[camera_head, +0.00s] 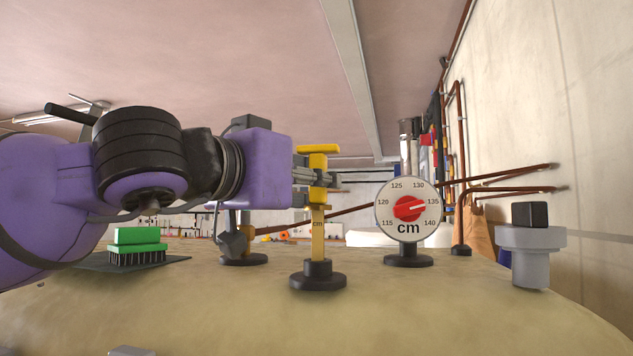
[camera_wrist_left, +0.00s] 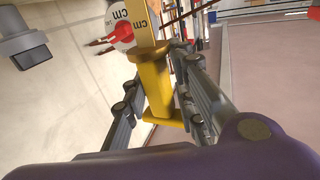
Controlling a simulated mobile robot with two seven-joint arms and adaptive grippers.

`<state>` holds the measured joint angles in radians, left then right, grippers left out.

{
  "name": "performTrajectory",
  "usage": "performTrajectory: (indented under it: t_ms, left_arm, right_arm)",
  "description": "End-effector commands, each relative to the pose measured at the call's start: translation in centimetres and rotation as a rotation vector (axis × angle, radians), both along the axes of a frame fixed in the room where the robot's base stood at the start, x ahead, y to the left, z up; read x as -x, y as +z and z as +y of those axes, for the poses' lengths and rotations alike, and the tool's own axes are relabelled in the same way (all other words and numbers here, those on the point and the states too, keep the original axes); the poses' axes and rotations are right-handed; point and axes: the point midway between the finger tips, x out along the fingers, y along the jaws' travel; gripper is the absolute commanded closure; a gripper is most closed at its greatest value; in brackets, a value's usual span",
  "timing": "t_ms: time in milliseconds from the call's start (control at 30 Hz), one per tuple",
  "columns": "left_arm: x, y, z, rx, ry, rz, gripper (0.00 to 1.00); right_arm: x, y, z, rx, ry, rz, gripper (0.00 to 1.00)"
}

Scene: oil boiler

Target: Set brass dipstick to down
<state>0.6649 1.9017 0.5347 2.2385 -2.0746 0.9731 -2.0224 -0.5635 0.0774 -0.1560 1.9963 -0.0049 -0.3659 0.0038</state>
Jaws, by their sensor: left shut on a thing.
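The brass dipstick (camera_head: 318,232) is a yellow flat rod marked "cm" with a T-shaped top. It stands upright in a black round socket (camera_head: 318,276) on the tank top, with a length of rod showing above the socket. My left gripper (camera_head: 318,177) comes in from the left and is shut on the dipstick just below its T-top. In the left wrist view the dipstick (camera_wrist_left: 153,75) lies between the two grey fingers, its "cm" mark beyond them. My right gripper is in neither view.
A round gauge (camera_head: 408,210) with a red knob stands right of the dipstick. A grey fitting with a black cap (camera_head: 530,250) is at the far right. A green brush (camera_head: 137,245) lies on a dark mat at left. The tank top (camera_head: 420,310) in front is mostly clear.

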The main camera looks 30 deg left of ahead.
Motion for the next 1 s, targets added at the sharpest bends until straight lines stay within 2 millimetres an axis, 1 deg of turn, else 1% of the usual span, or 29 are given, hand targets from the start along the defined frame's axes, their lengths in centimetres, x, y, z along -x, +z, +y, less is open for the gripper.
performTrajectory:
  t_ms: [167,267,367,500,533,633,833,867,967,1000]
  left_arm:
    - [0.0,0.0,-0.1,0.004,-0.004,0.002,1.0]
    - [0.0,-0.5,-0.1,0.006,-0.005,0.004,1.0]
    - [-0.2,-2.2,-0.2,0.007,-0.008,0.01,1.0]
    - [-0.3,-4.9,-0.3,0.009,-0.009,0.011,1.0]
    - [-0.2,-5.2,-0.2,0.009,-0.008,0.01,1.0]
    - [0.0,-5.4,-0.2,0.007,-0.007,0.007,1.0]
    - [0.0,-5.3,-0.3,0.006,-0.007,0.011,1.0]
    - [0.0,-5.4,-0.3,0.005,-0.007,0.012,0.74]
    - [0.0,-5.4,-0.2,0.005,-0.006,0.011,0.61]
    - [0.0,-5.3,-0.2,0.005,-0.005,0.01,0.61]
  right_arm:
    - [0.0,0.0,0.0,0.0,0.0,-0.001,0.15]
    - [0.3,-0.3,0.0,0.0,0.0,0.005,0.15]
    - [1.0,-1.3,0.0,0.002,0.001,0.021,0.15]
    - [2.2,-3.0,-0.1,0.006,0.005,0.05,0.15]
    - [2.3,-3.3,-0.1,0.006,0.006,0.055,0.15]
    - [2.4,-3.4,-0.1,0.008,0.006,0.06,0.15]
    - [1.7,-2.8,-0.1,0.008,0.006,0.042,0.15]
    - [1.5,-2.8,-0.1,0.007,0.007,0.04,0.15]
    - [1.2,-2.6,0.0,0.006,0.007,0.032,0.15]
    - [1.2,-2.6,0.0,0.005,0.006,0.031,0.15]
